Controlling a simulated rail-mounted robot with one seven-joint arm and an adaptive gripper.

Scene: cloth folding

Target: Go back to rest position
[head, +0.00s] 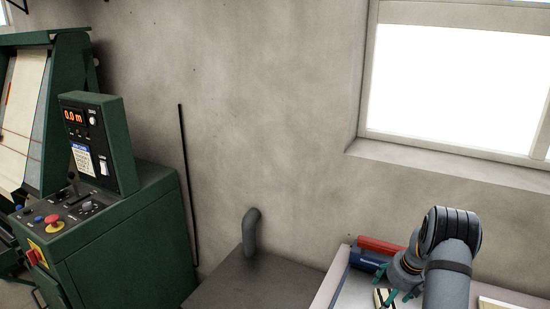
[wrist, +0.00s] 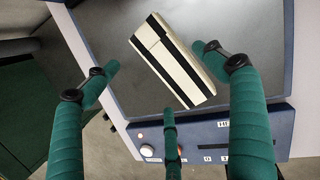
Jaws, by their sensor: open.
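My gripper (wrist: 158,72) has green fingers spread apart, open and empty. In the wrist view a folded cream cloth (wrist: 178,68) with black stripes lies slanted between and beyond the fingertips, on a dark grey plate (wrist: 105,28) with a blue frame. The right fingertip appears close to the cloth's right edge; I cannot tell whether it touches. In the head view my gripper (head: 398,288) is at the lower right, pointing down over the bench. A small part of the cloth (head: 380,298) shows beside its fingers; the rest is hidden or cut off.
A blue panel (wrist: 200,136) with knobs runs along the plate's near edge. In the head view, a red bar (head: 380,246) lies at the bench's back. A dark cabinet (head: 240,285) with a grey pipe (head: 251,230) stands left. A green machine (head: 125,235) is farther left; a window (head: 455,80) is above.

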